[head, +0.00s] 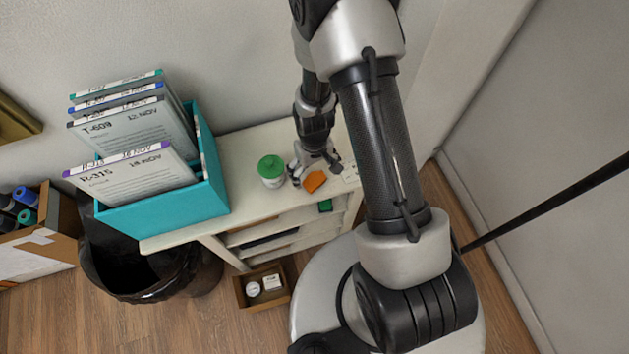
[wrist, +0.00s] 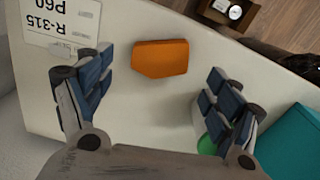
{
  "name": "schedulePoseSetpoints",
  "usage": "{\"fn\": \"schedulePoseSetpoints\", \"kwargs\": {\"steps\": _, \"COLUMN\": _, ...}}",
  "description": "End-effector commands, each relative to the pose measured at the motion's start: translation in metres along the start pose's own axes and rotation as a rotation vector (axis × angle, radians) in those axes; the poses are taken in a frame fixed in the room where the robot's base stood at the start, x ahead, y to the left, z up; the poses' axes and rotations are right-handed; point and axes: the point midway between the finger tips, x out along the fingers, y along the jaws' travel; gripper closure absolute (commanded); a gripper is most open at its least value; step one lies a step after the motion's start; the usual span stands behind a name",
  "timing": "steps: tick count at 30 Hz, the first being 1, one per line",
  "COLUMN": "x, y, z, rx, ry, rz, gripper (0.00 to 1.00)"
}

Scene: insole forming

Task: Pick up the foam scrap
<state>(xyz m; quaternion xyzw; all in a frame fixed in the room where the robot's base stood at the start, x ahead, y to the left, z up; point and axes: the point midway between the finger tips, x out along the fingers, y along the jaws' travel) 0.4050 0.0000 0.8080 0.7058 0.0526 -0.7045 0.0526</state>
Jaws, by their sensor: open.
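The foam scrap (head: 315,181) is a small orange piece with a pointed side, lying on the cream shelf top (head: 253,150). In the wrist view the foam scrap (wrist: 160,58) lies flat, centred between my fingers and a little beyond their tips. My gripper (head: 314,168) is over the shelf top, just behind the scrap in the head view. In the wrist view my gripper (wrist: 157,80) is open, with blue-grey padded fingers spread wide and nothing between them. The fingers do not appear to touch the scrap.
A green-lidded jar (head: 272,171) stands left of my gripper; its lid (wrist: 208,145) shows beside the right finger in the wrist view. A teal box (head: 170,212) of labelled folders stands further left. A black bin (head: 135,270) is below. A label card (wrist: 62,22) lies near the scrap.

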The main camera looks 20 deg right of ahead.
Motion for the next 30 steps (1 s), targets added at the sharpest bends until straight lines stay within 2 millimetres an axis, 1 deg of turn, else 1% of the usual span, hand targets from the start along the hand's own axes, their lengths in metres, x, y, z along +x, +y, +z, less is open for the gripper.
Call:
{"fn": "schedulePoseSetpoints", "kwargs": {"steps": 1, "x": 0.013, "y": 0.0, "z": 0.0, "rx": 0.0, "ry": -0.003, "rz": 0.0, "gripper": 0.17}}
{"fn": "schedulePoseSetpoints", "kwargs": {"steps": 3, "x": 0.024, "y": 0.0, "z": 0.0, "rx": 0.0, "ry": -0.004, "rz": -0.001, "gripper": 0.17}}
{"fn": "schedulePoseSetpoints", "kwargs": {"steps": 6, "x": 0.034, "y": 0.0, "z": -0.001, "rx": 0.0, "ry": -0.002, "rz": 0.0, "gripper": 0.17}}
{"fn": "schedulePoseSetpoints", "kwargs": {"steps": 13, "x": 0.035, "y": 0.0, "z": -0.001, "rx": 0.0, "ry": -0.001, "rz": 0.0, "gripper": 0.17}}
{"fn": "schedulePoseSetpoints", "kwargs": {"steps": 27, "x": 0.034, "y": 0.0, "z": -0.001, "rx": 0.0, "ry": -0.001, "rz": 0.0, "gripper": 0.47}}
{"fn": "schedulePoseSetpoints", "kwargs": {"steps": 29, "x": 0.034, "y": 0.0, "z": -0.001, "rx": 0.0, "ry": -0.001, "rz": 0.0, "gripper": 0.51}}
{"fn": "schedulePoseSetpoints", "kwargs": {"steps": 30, "x": 0.034, "y": 0.0, "z": -0.001, "rx": 0.0, "ry": -0.001, "rz": 0.0, "gripper": 0.51}}
